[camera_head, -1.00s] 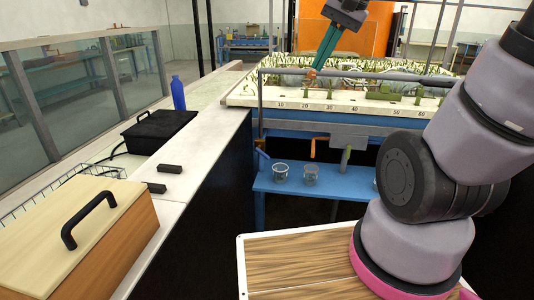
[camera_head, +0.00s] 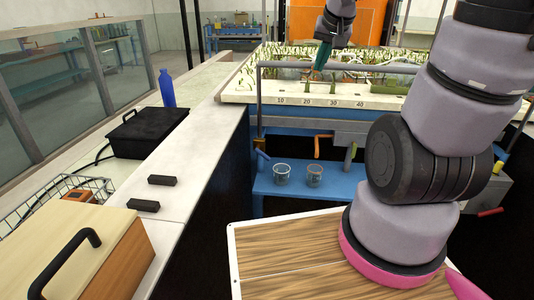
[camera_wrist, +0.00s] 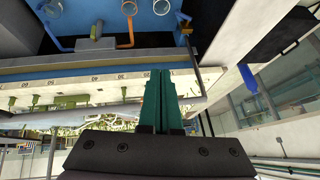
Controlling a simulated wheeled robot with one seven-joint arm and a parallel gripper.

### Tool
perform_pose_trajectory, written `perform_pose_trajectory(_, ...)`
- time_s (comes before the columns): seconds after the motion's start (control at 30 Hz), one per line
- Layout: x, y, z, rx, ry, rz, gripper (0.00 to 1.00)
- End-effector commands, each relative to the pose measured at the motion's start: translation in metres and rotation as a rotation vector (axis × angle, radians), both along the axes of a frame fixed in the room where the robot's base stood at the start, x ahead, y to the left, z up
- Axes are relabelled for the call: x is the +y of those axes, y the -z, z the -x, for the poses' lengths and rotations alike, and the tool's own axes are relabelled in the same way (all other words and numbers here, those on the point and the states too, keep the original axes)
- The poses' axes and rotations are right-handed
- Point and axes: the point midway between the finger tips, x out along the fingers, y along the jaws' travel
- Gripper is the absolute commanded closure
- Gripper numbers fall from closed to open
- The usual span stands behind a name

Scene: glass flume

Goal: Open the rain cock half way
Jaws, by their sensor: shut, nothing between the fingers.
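No part in view is labelled as the rain cock, and I cannot tell which fitting it is. Below the flume's front edge are a blue lever (camera_head: 262,152), an orange bent handle (camera_head: 323,139) and a green handle (camera_head: 350,152). My gripper (camera_head: 320,67) points down near the grey pipe (camera_head: 385,68) over the flume. Its green fingers (camera_wrist: 160,90) are together and empty. I cannot tell if they touch the pipe.
Two cups (camera_head: 282,173) (camera_head: 314,175) stand on the blue shelf (camera_head: 266,187). A wooden board (camera_head: 275,262) is in front. On the left bench are a black case (camera_head: 150,131), a blue bottle (camera_head: 167,88) and a wooden box (camera_head: 120,250). A red handle (camera_head: 490,212) sits at right.

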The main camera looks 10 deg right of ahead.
Motion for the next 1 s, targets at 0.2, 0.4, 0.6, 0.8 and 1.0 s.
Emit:
perform_pose_trajectory(0.2,-0.009,0.056,-0.046,0.012,-0.013,0.011,1.0)
perform_pose_trajectory(0.4,-0.011,0.133,-0.09,0.004,-0.038,-0.029,1.0)
perform_pose_trajectory(0.6,-0.002,0.213,-0.118,-0.025,-0.049,-0.128,1.0)
perform_pose_trajectory(0.8,0.016,0.284,-0.131,-0.077,-0.031,-0.273,1.0)
perform_pose_trajectory(1.0,0.034,0.326,-0.135,-0.136,0.006,-0.402,1.0)
